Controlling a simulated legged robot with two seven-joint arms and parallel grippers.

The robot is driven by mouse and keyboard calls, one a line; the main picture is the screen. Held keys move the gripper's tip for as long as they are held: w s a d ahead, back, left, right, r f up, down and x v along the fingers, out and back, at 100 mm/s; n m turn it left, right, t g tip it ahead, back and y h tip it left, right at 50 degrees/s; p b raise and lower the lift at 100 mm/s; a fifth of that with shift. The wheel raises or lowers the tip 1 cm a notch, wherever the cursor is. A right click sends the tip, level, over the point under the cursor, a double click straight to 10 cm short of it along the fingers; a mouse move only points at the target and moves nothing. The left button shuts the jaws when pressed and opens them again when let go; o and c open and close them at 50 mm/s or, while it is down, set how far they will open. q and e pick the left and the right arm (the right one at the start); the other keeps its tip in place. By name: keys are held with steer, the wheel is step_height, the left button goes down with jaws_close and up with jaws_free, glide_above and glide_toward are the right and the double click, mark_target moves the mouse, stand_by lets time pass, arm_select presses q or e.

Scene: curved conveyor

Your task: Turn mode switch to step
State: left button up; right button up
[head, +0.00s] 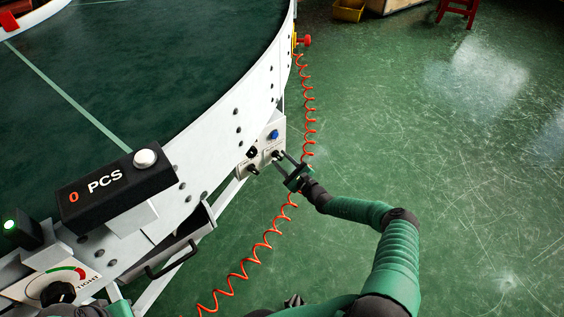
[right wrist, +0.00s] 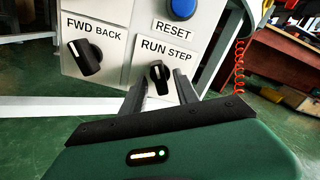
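The mode switch (right wrist: 160,75) is a black knob with a white mark under the words RUN STEP on a light panel (right wrist: 120,20). In the right wrist view its mark points up and slightly left, toward RUN. In the head view the switch is small beside my right gripper's tips. My right gripper (head: 279,161) is open. In the right wrist view its two fingers (right wrist: 161,88) stand on either side of the switch's lower part, with a gap to be seen between them; contact cannot be told.
The FWD BACK knob (right wrist: 85,57) is left of the switch and the blue RESET button (right wrist: 181,8) is above. A coiled red cable (head: 309,112) hangs beside the panel. A counter box (head: 115,185) stands on the white conveyor rim (head: 215,130). The floor at right is clear.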

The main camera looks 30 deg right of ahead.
jaws_close()
steer(key=shift+m, duration=0.3)
steer(key=shift+m+p, duration=0.55)
steer(key=shift+m, duration=0.45)
steer(key=m, duration=0.2)
steer(key=shift+f+m, duration=0.1)
steer(key=shift+m, duration=0.3)
steer(key=m, duration=0.3)
steer(key=shift+s+m, duration=0.1)
steer(key=shift+m, duration=1.6)
steer(key=shift+o, duration=0.6)
jaws_free()
